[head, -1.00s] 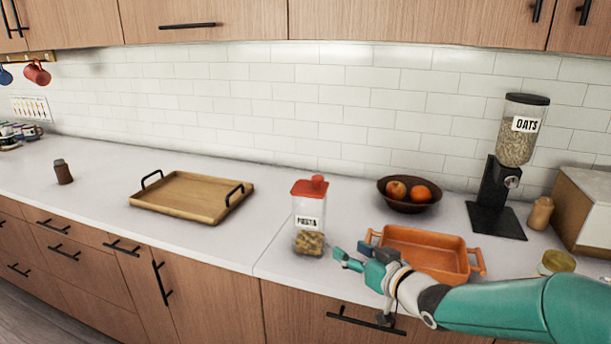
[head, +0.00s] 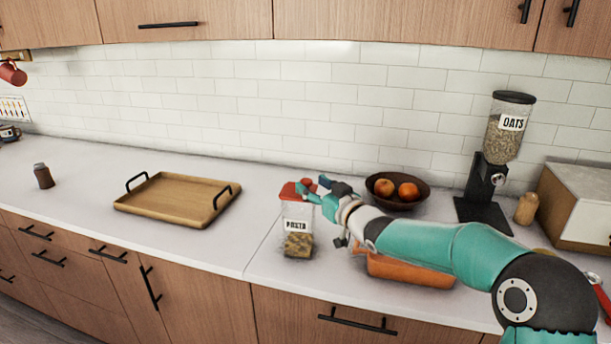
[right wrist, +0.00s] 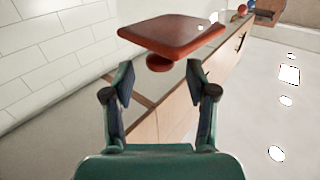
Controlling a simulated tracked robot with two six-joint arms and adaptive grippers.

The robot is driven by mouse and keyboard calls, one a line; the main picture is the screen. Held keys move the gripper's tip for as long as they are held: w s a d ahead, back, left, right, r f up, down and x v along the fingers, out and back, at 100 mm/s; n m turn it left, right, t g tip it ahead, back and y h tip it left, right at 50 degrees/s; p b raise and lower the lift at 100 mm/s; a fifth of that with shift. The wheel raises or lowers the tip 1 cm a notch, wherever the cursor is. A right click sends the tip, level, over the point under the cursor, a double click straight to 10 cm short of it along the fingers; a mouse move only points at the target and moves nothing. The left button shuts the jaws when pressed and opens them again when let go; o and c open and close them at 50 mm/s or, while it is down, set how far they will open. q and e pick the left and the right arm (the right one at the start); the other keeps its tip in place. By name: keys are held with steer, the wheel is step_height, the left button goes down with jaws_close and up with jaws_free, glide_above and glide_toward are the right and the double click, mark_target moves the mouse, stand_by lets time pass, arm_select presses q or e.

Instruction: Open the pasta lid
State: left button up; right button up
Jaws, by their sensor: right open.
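The clear pasta jar (head: 298,243) stands upright on the counter, with pasta in its lower part and a "PASTA" label. Its red lid (head: 289,191) sits on top, partly covered by my gripper. My right gripper (head: 314,190) is at lid height on the jar's right side. In the right wrist view the gripper (right wrist: 160,80) is open and empty. The lid's underside-facing red knob (right wrist: 160,63) shows just ahead of the fingertips, roughly centred between them, with the flat lid (right wrist: 172,34) beyond. I cannot tell whether a finger touches it. My left gripper is not in view.
An orange baking dish (head: 410,273) lies under my right arm. A fruit bowl (head: 398,191) and an oats dispenser (head: 495,165) stand behind. A wooden tray (head: 178,202) is to the left, with clear counter between it and the jar.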

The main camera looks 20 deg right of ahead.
mark_target(310, 184)
steer(key=shift+p+x, duration=0.4)
steer(key=shift+x, duration=1.3)
